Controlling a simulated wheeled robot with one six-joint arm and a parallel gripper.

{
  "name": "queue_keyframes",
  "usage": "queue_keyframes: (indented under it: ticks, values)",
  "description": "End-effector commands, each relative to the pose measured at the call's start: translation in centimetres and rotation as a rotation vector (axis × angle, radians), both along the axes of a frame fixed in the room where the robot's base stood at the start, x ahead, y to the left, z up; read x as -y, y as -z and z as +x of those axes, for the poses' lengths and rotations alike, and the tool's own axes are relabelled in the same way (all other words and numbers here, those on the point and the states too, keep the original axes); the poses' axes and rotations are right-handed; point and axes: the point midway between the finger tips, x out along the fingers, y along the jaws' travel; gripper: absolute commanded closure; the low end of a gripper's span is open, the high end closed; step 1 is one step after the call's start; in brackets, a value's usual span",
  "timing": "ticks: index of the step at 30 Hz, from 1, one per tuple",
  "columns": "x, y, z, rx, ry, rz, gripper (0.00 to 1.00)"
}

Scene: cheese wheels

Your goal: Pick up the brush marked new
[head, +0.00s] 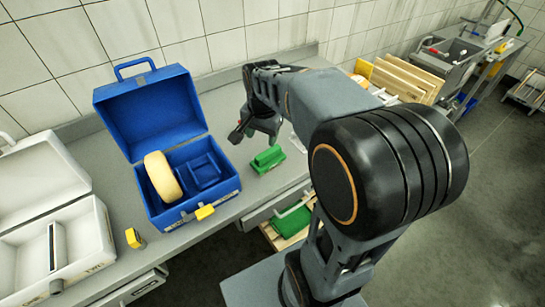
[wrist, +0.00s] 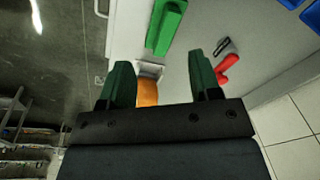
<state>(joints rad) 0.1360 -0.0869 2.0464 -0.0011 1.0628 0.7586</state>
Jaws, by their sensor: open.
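A green brush-like block (head: 268,159) lies on the grey counter, right of the blue box; it also shows at the top of the wrist view (wrist: 165,27). I cannot read any marking on it. My gripper (head: 262,128) is over the counter behind the green block, apart from it. In the wrist view its two dark green fingers (wrist: 160,72) are spread with nothing held. A red item (wrist: 228,65) lies right of the fingers, beside a small black piece (wrist: 222,46).
An open blue box (head: 227,192) holds a yellow cheese wheel (head: 162,177). An open white box (head: 85,262) stands at left, a small yellow item (head: 133,238) between them. Boards (head: 405,77) stand behind my arm. An open drawer below holds something green (head: 292,220).

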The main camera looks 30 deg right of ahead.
Motion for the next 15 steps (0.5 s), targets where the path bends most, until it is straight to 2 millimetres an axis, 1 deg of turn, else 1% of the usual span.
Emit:
queue_keyframes:
  ticks: [1,3,6,8,11,15]
  values:
    - [0.9,0.1,1.3,-0.027,0.093,0.012,0.43]
    - [1.9,0.4,2.6,-0.055,0.216,0.026,0.43]
    - [3.1,1.0,4.0,-0.086,0.350,0.036,0.43]
    - [3.6,1.4,4.5,-0.098,0.405,0.040,0.43]
    - [4.0,2.6,5.0,-0.113,0.459,0.044,0.43]
    - [4.2,5.2,5.0,-0.120,0.477,0.045,0.43]
